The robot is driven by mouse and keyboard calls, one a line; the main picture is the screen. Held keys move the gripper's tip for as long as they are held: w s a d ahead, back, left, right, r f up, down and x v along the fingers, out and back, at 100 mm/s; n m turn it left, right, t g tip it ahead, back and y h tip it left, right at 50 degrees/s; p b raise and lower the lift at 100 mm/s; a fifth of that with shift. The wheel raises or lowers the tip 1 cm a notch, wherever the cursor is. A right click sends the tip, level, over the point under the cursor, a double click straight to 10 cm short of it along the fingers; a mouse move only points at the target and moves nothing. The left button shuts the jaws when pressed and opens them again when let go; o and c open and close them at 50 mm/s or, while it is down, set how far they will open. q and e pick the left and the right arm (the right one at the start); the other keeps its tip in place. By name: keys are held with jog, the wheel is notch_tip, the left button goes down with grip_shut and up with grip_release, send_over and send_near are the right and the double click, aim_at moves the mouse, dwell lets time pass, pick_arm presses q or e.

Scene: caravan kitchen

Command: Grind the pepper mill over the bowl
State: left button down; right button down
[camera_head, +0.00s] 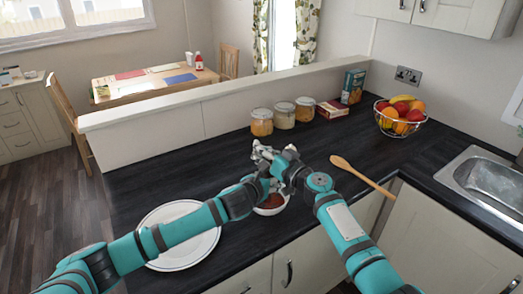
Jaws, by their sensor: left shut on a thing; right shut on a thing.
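The bowl (271,208) is white with red-brown contents. It stands on the dark worktop to the right of the white plate, partly hidden under my arms. My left gripper (272,170) and my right gripper (274,153) meet above the bowl, the right one higher. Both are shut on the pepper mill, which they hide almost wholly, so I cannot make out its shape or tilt. Whether any pepper is falling cannot be seen.
The white plate (178,238) lies left of the bowl, under my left arm. A wooden spoon (362,175) lies to the right. Several jars (284,116), small boxes (353,86) and a wire fruit basket (400,118) stand behind. A sink (486,184) is at the right.

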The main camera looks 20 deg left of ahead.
jog(key=shift+w+d+f+m+t+h, duration=0.1)
jog(key=shift+w+d+m+t+h, duration=0.15)
jog(key=shift+d+m+t+h, duration=0.3)
jog(key=shift+a, duration=0.15)
jog(key=c, duration=1)
grip_release()
jog(key=shift+s+a, duration=0.1)
jog(key=shift+s+d, duration=0.3)
jog(key=shift+d, duration=0.25)
jog(key=v, duration=1)
jog(key=shift+s+d, duration=0.2)
jog(key=shift+s, duration=0.15)
jog(key=shift+f, duration=0.2)
